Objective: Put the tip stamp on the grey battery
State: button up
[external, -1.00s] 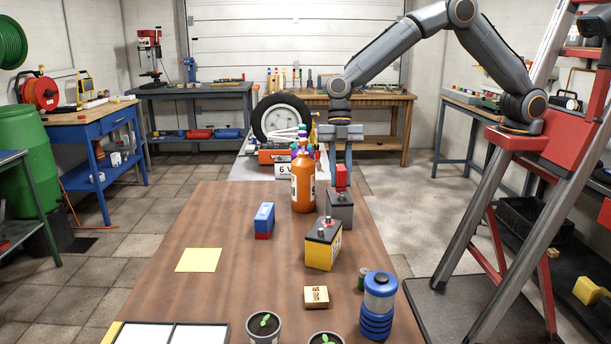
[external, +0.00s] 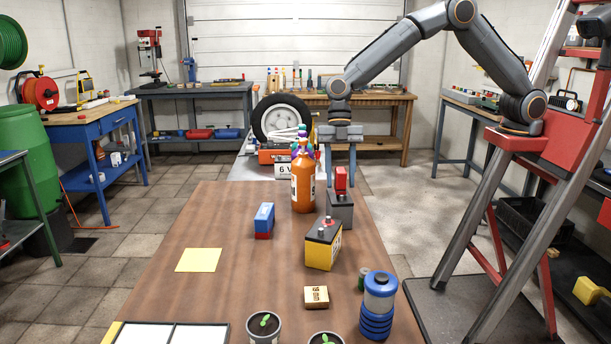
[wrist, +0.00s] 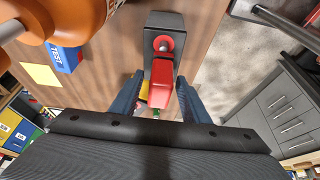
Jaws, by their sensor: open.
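The grey battery (external: 340,210) stands on the brown table, right of the orange bottle; its dark top (wrist: 163,25) and red terminal show in the wrist view. A red block (external: 341,178), which may be the tip stamp, stands upright at the battery's far end; no label on it is readable. In the wrist view the red block (wrist: 161,88) lies between the fingers. My gripper (external: 341,182) is open, with its blue-grey fingers on either side of the red block; I cannot tell whether they touch it. In the wrist view my gripper (wrist: 159,98) shows no closed grip.
The orange bottle (external: 303,180) stands close left of my gripper. A blue block marked TEST (wrist: 66,56) with a red base, a yellow battery (external: 322,250), a wooden block (external: 316,297) and a blue canister (external: 377,305) stand nearer. Table around the yellow sheet (external: 199,260) is clear.

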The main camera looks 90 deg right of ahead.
jog(key=b+v, duration=0.4)
jog(key=v, duration=0.8)
jog(key=s+d+f+m+h, duration=0.1)
jog(key=s+d+f+m, duration=0.3)
jog(key=s, duration=0.7)
jog(key=s+d+f+m+h, duration=0.2)
jog(key=s+d+f+m, duration=0.2)
jog(key=s+m, duration=0.4)
jog(key=s+d+f+m+h, duration=0.1)
jog(key=s+d+f+m, duration=0.4)
jog(key=s, duration=0.9)
jog(key=shift+d+m+t, duration=0.25)
jog(key=shift+m+t, duration=0.05)
jog(key=shift+m, duration=0.2)
